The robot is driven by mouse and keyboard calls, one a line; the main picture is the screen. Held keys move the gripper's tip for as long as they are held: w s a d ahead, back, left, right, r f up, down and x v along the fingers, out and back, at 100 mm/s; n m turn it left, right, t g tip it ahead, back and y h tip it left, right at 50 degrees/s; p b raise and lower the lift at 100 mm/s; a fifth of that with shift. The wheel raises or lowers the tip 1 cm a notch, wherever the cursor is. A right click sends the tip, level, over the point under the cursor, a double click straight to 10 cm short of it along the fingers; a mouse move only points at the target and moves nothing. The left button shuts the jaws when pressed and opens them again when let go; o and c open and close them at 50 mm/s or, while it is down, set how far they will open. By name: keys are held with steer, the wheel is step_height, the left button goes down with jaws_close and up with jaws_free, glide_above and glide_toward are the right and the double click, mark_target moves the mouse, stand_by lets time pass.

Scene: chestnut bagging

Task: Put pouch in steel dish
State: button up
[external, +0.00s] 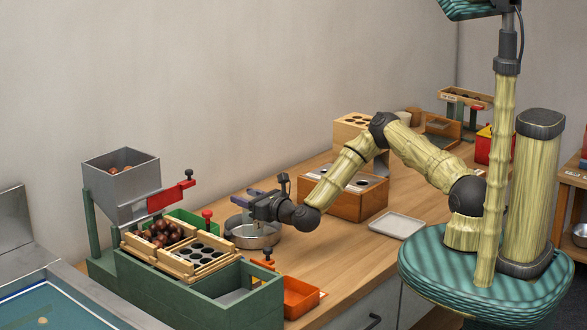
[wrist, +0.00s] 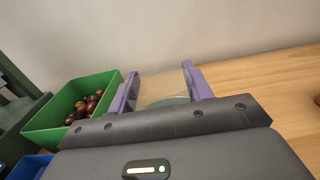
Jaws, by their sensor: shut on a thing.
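The steel dish (external: 252,238) is a round, shallow metal dish on the wooden bench, beside the green chestnut station. My gripper (external: 243,197) is just above and behind it in the external view. In the wrist view, the two purple fingers of my gripper (wrist: 160,71) stand apart, with a pale, see-through thing low between them, which looks like the pouch (wrist: 166,101). My gripper is shut on it.
A green bin (wrist: 58,126) with chestnuts is left of my gripper. A grey hopper (external: 122,185), a red lever and a wooden tray of chestnuts stand left of the dish. An orange bin (external: 301,297) is in front, a wooden box (external: 343,199) and white tray (external: 397,225) to the right.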

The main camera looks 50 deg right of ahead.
steer(key=o, duration=1.3)
steer(key=shift+s, duration=0.1)
steer(key=s, duration=0.9)
steer(key=shift+s+p, duration=0.35)
steer(key=shift+s, duration=0.05)
